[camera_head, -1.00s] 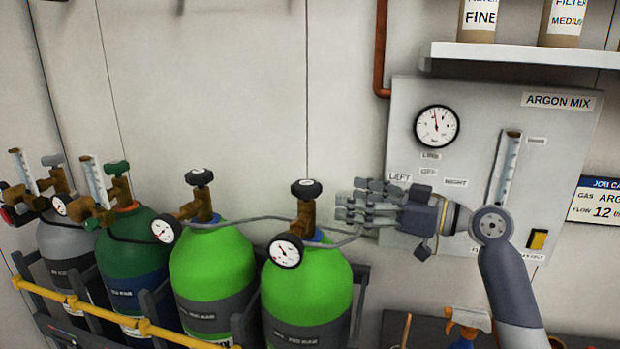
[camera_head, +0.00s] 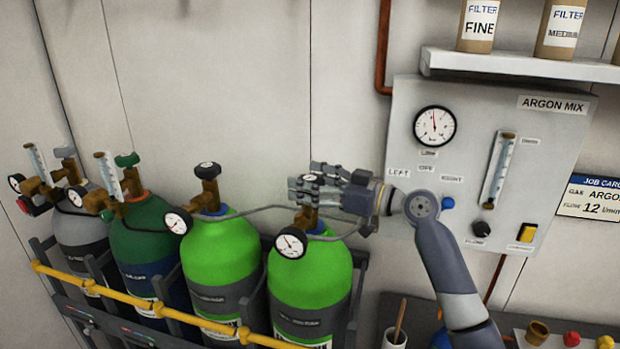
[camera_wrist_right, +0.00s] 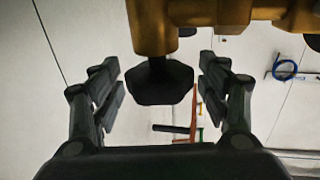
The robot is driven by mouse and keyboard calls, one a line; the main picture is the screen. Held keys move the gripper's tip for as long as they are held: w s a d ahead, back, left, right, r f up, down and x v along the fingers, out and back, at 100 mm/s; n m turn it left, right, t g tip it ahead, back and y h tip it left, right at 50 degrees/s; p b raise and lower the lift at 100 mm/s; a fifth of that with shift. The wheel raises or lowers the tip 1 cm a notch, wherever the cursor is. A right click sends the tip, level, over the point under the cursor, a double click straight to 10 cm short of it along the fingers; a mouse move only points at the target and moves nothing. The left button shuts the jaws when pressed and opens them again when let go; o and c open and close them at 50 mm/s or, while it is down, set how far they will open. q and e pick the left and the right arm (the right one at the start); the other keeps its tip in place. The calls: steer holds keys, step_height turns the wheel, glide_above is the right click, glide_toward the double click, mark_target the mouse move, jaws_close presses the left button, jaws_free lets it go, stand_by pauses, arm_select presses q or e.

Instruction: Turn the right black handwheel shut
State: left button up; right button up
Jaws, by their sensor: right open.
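The right black handwheel (camera_head: 311,180) sits on top of the brass valve of the right bright green cylinder (camera_head: 318,280). It is partly hidden by my fingers in the head view. My right gripper (camera_head: 310,186) reaches it from the right, with its fingers at the handwheel. In the right wrist view the black handwheel (camera_wrist_right: 162,82) lies between the two spread fingers of my right gripper (camera_wrist_right: 160,88), with a gap on each side. The brass valve body (camera_wrist_right: 152,28) shows beyond it. My left gripper is not in view.
A second green cylinder with a black handwheel (camera_head: 207,170) stands to the left, then a dark green and a grey cylinder. A yellow rail (camera_head: 150,310) runs in front. The ARGON MIX panel (camera_head: 480,110) is on the wall at right, under a shelf (camera_head: 520,64).

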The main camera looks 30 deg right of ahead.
steer(key=shift+d, duration=0.1)
steer(key=shift+c, duration=1.1)
steer(key=c, duration=0.9)
steer(key=shift+o, duration=0.2)
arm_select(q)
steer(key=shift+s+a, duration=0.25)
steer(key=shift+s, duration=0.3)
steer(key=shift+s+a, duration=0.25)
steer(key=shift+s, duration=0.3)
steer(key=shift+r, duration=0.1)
arm_select(e)
steer(key=shift+r+h, duration=0.1)
steer(key=shift+h, duration=0.2)
